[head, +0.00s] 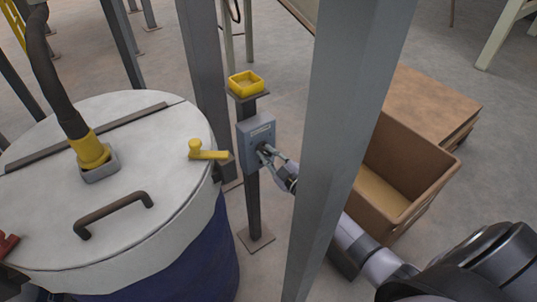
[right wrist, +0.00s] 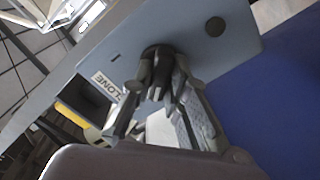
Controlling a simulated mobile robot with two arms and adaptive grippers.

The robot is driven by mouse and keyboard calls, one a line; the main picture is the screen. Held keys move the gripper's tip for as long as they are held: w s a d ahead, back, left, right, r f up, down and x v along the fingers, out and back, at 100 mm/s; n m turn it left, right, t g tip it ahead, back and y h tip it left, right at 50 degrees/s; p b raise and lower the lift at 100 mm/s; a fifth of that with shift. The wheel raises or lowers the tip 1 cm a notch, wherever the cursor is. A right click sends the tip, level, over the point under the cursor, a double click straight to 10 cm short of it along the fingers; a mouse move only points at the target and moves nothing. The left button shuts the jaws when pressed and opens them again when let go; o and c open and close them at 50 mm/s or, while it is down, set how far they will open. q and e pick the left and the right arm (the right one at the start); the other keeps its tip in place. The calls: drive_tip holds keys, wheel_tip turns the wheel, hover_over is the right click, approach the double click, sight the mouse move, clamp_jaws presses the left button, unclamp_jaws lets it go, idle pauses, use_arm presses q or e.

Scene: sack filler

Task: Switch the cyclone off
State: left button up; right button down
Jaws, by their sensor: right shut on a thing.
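The cyclone switch box (head: 251,131) is a grey-blue box on a dark post beside the drum. In the right wrist view its pale face (right wrist: 205,55) fills the upper middle, with a label partly reading "CLONE" (right wrist: 107,86). My right gripper (head: 264,151) is at the front of the box. In the right wrist view its fingers (right wrist: 158,88) are closed around a dark rotary knob (right wrist: 157,54) on that face. The fingers hide much of the knob, so its setting cannot be read. My left gripper is not in view.
A white-lidded blue drum (head: 125,240) with a yellow-collared hose (head: 90,150) stands left. A yellow tray (head: 245,84) tops the post. A grey upright (head: 345,110) stands in front of my right arm.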

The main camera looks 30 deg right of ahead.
idle(0.5)
drive_tip(key=c, duration=1.6)
unclamp_jaws()
drive_tip(key=shift+o, duration=0.2)
drive_tip(key=s+d, duration=0.1)
drive_tip(key=s, duration=1.1)
drive_tip(key=shift+d, duration=0.35)
